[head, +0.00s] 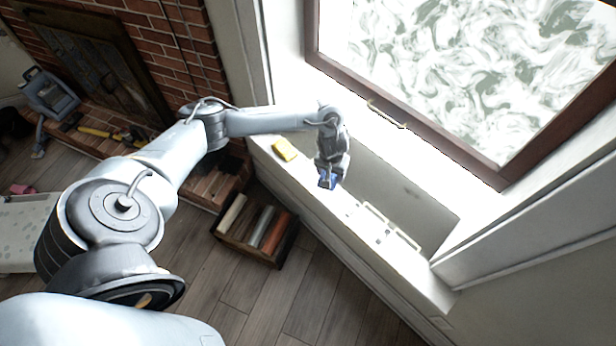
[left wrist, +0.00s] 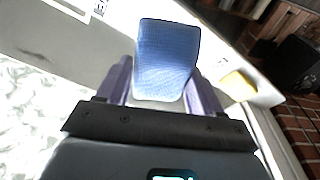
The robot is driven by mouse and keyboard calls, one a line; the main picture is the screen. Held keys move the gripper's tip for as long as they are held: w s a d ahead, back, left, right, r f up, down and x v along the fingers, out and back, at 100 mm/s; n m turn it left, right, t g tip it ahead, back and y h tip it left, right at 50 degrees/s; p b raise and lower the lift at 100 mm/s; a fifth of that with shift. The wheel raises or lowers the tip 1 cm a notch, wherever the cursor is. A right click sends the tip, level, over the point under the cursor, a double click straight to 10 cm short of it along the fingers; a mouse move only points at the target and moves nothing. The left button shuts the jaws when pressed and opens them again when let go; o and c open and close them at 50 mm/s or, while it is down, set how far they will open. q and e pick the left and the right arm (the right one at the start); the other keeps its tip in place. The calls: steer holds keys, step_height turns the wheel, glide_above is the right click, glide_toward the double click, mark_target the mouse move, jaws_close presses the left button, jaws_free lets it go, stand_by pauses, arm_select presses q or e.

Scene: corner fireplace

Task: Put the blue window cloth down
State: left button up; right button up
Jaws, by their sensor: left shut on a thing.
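The blue window cloth (left wrist: 168,58) is held between the two fingers of my left gripper (left wrist: 160,85) in the left wrist view. In the head view my left gripper (head: 329,176) hangs over the white window ledge (head: 350,215), with a bit of the blue cloth (head: 334,182) showing at its tips. The jaws are shut on the cloth. I cannot tell whether the cloth touches the ledge. My right gripper is not in view.
A yellow sponge (head: 285,149) lies on the ledge to the left of the gripper. A white wire rack (head: 390,227) is on the ledge to the right. The brown-framed window (head: 430,130) stands behind. A wooden crate (head: 228,240) with rolls sits on the floor.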

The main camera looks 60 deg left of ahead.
arm_select(q)
steer(key=b, duration=0.4)
glide_above(309, 173)
steer(key=f, duration=0.7)
steer(key=shift+s+d+f, duration=0.15)
steer(key=shift+s+f, duration=0.1)
steer(key=shift+f, duration=0.05)
steer(key=shift+f+b, duration=0.45)
steer(key=shift+f, duration=1.5)
steer(key=shift+f, duration=0.15)
steer(key=o, duration=0.9)
steer(key=shift+o, duration=0.2)
